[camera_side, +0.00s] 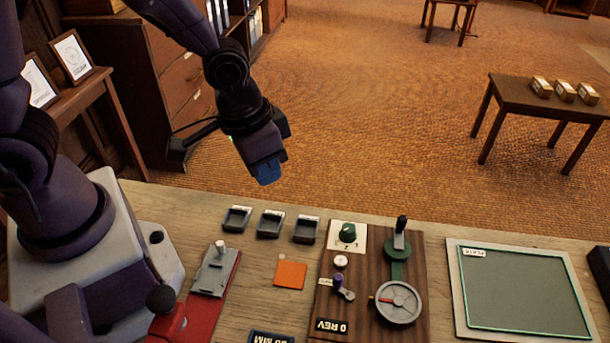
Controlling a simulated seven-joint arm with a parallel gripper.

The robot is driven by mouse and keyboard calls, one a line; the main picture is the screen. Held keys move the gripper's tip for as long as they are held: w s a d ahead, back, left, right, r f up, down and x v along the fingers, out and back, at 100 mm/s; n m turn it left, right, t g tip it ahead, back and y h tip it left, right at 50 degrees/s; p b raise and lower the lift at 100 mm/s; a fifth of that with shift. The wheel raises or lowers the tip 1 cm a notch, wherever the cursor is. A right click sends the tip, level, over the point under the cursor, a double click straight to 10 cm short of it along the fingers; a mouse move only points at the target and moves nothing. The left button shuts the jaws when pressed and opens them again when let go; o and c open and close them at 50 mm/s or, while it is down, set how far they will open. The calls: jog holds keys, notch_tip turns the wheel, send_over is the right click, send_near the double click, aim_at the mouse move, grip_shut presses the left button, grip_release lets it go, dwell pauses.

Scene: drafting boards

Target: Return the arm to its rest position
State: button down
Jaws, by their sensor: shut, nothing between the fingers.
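My arm reaches in from the upper left. My gripper (266,172) hangs over the far edge of the wooden workbench (270,330), above the row of small grey trays, with clear air between them. Its blue-tipped fingers are shut and hold nothing. It touches none of the things on the bench.
Three small grey trays (271,223), an orange square (290,274), a wooden control panel (366,298) with knobs and a handwheel, and a framed green plate (522,290) cover the bench. A red-based metal device (215,270) stands near my base.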

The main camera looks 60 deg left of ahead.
jog(key=s+a+r+t, duration=0.1)
jog(key=s+a+r, duration=0.3)
jog(key=r, duration=0.4)
jog(key=s+a+r+n+t, duration=0.1)
jog(key=s+a+r, duration=0.3)
jog(key=r, duration=0.5)
jog(key=shift+a+r+n+t+y, duration=0.15)
jog(key=shift+r+n+t+y, duration=0.15)
jog(key=shift+t, duration=0.5)
